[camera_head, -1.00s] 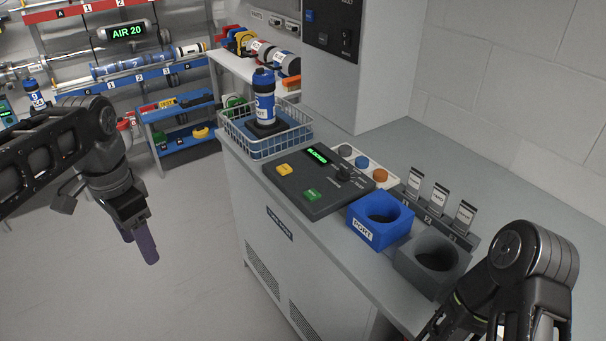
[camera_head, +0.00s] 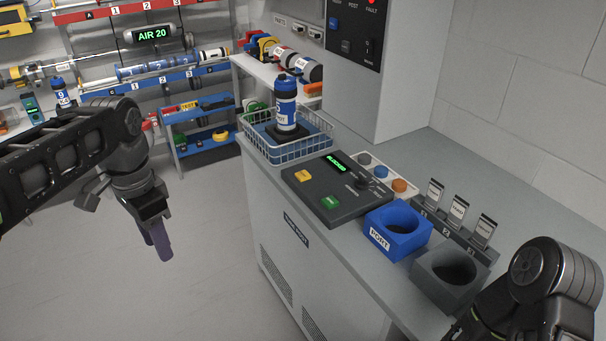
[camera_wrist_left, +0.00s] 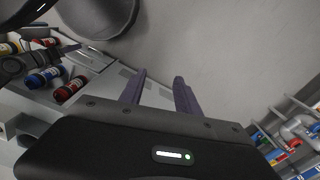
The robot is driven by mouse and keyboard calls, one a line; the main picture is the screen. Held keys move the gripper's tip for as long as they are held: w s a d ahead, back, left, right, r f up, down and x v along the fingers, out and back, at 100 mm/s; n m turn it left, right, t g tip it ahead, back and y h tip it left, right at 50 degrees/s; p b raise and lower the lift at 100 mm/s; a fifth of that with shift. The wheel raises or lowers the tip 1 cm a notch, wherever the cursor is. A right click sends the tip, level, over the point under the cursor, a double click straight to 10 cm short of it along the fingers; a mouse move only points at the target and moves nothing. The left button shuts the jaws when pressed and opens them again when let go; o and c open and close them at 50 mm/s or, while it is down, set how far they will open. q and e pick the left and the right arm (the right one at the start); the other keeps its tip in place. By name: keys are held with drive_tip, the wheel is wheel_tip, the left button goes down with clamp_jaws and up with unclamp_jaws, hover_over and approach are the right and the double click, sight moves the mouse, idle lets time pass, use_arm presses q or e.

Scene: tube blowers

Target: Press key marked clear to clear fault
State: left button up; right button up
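A dark control panel (camera_head: 345,195) lies on the grey counter. It has a small screen (camera_head: 336,163) with green text, a yellow key (camera_head: 303,176), a green key (camera_head: 331,202) and a dark knob. The labels on the keys are too small to read, so I cannot tell which is marked clear. My left gripper (camera_head: 162,243) hangs over the floor, left of the counter and well away from the panel. In the left wrist view its two purple fingers (camera_wrist_left: 158,92) are apart with nothing between them. My right arm shows at the lower right; its gripper is out of view.
A red fault light (camera_head: 372,2) glows on the upright cabinet. A wire basket (camera_head: 290,153) with a blue bottle (camera_head: 286,100) stands behind the panel. A blue port block (camera_head: 398,232) and a grey block (camera_head: 450,276) stand in front. Floor left of the counter is clear.

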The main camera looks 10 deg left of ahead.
use_arm(q)
clamp_jaws()
idle(1.3)
